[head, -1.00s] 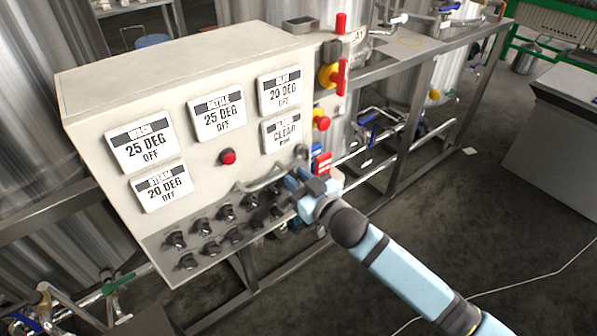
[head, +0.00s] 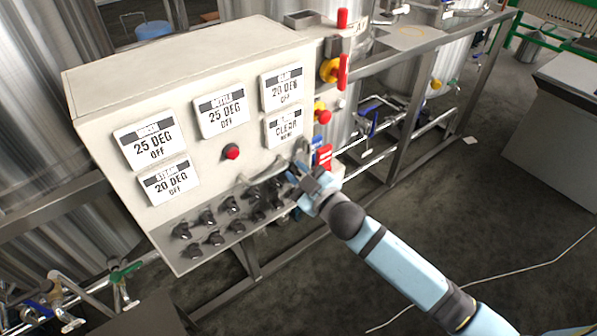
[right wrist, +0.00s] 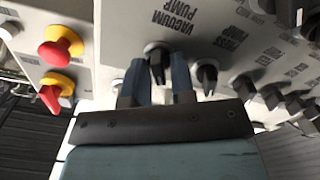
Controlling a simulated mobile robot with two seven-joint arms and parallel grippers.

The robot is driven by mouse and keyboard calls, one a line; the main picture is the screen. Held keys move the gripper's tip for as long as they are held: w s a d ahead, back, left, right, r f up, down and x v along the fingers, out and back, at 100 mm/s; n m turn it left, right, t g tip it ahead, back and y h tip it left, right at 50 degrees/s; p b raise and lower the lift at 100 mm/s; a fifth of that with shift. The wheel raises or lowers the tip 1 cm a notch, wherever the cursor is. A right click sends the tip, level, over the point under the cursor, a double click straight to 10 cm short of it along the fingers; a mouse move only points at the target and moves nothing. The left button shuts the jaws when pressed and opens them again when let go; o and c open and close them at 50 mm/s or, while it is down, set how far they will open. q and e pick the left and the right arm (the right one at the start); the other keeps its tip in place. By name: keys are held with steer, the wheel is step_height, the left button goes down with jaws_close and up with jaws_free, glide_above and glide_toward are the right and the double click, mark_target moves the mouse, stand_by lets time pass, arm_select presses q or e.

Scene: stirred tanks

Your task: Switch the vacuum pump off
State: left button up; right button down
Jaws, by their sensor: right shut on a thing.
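The control panel (head: 205,135) is a cream box with a grey lower strip of black rotary knobs. In the right wrist view, the label "VACUUM PUMP" (right wrist: 172,22) stands by a black knob (right wrist: 158,66). My right gripper (right wrist: 158,80) has its two blue fingers on either side of this knob and is shut on it. In the head view, the right gripper (head: 297,180) is at the right end of the knob rows and hides part of them. My left gripper is not in view.
The "PRESS PUMP" knob (right wrist: 207,76) is close beside the right finger, with several more knobs beyond. Red-and-yellow emergency-type buttons (right wrist: 60,45) are at the left. A red lamp (head: 232,152) and several display plates are above the knobs. Steel tanks and pipes stand behind.

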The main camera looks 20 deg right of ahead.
steer(key=c, duration=1.2)
jaws_free()
steer(key=b+v, duration=0.1)
steer(key=v, duration=1.2)
steer(key=shift+s, duration=0.35)
steer(key=shift+d, duration=0.1)
